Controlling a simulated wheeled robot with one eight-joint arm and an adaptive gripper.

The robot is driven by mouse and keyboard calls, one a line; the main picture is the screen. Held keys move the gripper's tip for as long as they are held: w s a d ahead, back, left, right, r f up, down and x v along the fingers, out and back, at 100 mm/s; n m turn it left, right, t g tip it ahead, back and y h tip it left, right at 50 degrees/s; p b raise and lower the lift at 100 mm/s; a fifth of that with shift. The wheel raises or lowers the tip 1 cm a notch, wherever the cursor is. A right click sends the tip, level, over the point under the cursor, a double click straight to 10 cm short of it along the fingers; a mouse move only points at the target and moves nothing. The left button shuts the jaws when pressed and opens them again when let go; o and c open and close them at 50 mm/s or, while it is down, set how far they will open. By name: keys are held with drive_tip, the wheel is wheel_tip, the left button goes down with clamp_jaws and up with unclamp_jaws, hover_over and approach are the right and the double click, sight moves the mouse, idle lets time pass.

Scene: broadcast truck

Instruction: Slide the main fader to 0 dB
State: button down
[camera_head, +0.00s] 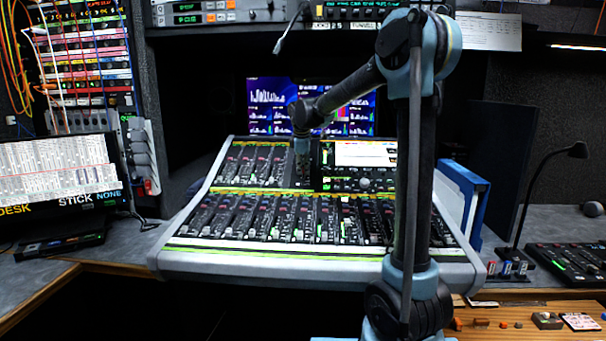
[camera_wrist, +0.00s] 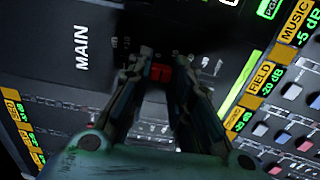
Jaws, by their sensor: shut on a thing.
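The main fader (camera_wrist: 160,73) shows as a small red cap between my fingertips in the wrist view, beside the white MAIN label (camera_wrist: 82,47) on the dark panel. My gripper (camera_wrist: 163,78) is shut on this cap, a finger on each side. In the head view my gripper (camera_head: 303,172) reaches down onto the upper middle of the mixing console (camera_head: 260,265), left of its small screen. The fader is hidden there by the gripper. The scale marks near the cap are too blurred to read, so its exact level cannot be told.
A monitor (camera_head: 265,100) stands behind the console. A desk lamp (camera_head: 540,170) and a smaller control panel (camera_head: 570,262) are at the right.

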drive_tip(key=shift+w+r, duration=0.15)
drive_tip(key=shift+w, duration=0.1)
drive_tip(key=c, duration=1.4)
unclamp_jaws()
drive_tip(key=shift+c, duration=0.2)
drive_tip(key=v, duration=1.1)
drive_tip(key=shift+s+r, duration=0.15)
drive_tip(key=shift+r, duration=0.25)
